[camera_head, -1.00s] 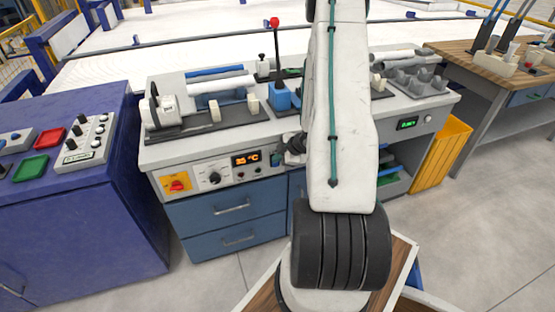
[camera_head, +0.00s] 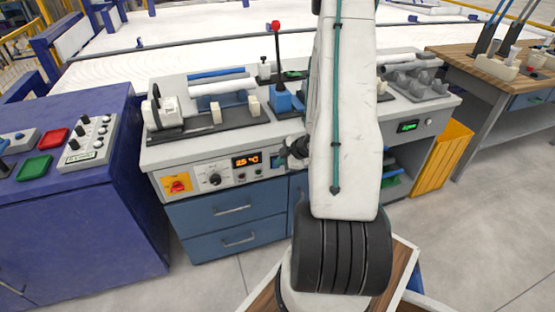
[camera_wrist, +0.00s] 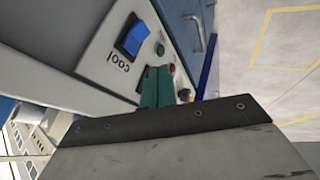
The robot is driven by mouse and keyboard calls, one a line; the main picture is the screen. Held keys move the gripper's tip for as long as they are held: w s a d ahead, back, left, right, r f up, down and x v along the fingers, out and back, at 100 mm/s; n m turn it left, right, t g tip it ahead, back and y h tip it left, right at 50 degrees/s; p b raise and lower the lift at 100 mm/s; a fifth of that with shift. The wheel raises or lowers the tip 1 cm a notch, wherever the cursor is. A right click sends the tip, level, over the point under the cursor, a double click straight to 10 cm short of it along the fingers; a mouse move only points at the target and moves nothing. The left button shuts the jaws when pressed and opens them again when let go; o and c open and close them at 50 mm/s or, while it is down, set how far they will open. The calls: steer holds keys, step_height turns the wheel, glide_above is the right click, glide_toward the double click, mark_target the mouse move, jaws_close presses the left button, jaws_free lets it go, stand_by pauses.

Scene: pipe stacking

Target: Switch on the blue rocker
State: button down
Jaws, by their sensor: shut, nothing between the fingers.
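The blue rocker (camera_wrist: 133,38) sits in a dark frame on the pale front panel, with the label "cool" beside it. It shows in the upper left of the wrist view; I cannot tell which way it is tipped. My gripper's green fingers (camera_wrist: 157,88) are shut and empty, below and right of the rocker in that view and apart from it. In the head view my gripper (camera_head: 284,155) is at the bench's front panel, right of the lit display, partly hidden by my arm.
A red and a green button show near my fingers in the wrist view. The panel carries a red rotary switch (camera_head: 177,186), a black knob (camera_head: 214,179) and an orange display (camera_head: 246,160). A red-tipped lever (camera_head: 277,60) stands above. Blue drawers (camera_head: 232,210) lie below.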

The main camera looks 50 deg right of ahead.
steer(key=s+d+r, duration=0.2)
steer(key=s+r, duration=0.2)
steer(key=r, duration=0.5)
steer(key=shift+d, duration=0.35)
